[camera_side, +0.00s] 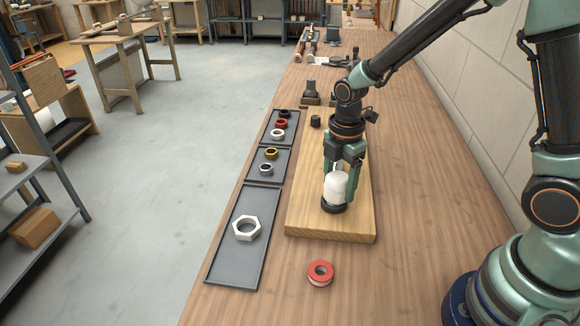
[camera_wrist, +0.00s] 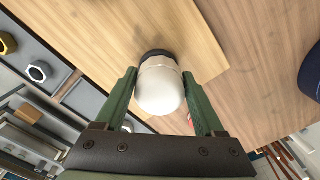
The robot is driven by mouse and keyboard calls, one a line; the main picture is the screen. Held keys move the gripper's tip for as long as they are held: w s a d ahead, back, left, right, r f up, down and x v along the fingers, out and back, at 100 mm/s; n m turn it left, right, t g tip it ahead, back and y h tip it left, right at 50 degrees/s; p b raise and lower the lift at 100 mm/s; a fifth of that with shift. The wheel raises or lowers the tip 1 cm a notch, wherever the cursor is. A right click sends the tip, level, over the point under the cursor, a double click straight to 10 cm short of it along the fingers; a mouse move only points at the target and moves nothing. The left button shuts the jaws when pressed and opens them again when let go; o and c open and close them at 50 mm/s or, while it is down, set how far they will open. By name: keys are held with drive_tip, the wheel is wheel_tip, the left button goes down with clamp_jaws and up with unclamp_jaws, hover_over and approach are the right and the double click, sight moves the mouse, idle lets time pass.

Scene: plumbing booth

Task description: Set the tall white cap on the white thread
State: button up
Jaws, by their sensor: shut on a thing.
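The tall white cap (camera_side: 336,186) is a smooth, domed cylinder standing upright over a black round base (camera_side: 333,207) near the front of the wooden board (camera_side: 300,222). My gripper (camera_side: 341,176) points down from above and is shut on the cap. In the wrist view the cap (camera_wrist: 160,92) lies between the two green fingers of my gripper (camera_wrist: 159,76), with the black base (camera_wrist: 157,54) just beyond it. The white thread is not visible. I cannot tell whether the cap rests on the base or hangs just above it.
A small black fitting (camera_side: 315,121) stands farther back on the board. Left of the board, dark trays (camera_side: 222,262) hold several coloured rings and a large white hex nut (camera_side: 246,228). A red tape roll (camera_side: 320,273) lies in front on the bench. The bench right of the board is clear.

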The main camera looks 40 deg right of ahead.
sight(340, 175)
idle(0.4)
drive_tip(key=m, duration=0.5)
drive_tip(key=shift+f+m, duration=0.15)
drive_tip(key=shift+m, duration=0.15)
drive_tip(key=o, duration=1.3)
drive_tip(key=shift+o, duration=0.2)
drive_tip(key=shift+r, duration=2.5)
drive_tip(key=shift+r, duration=0.1)
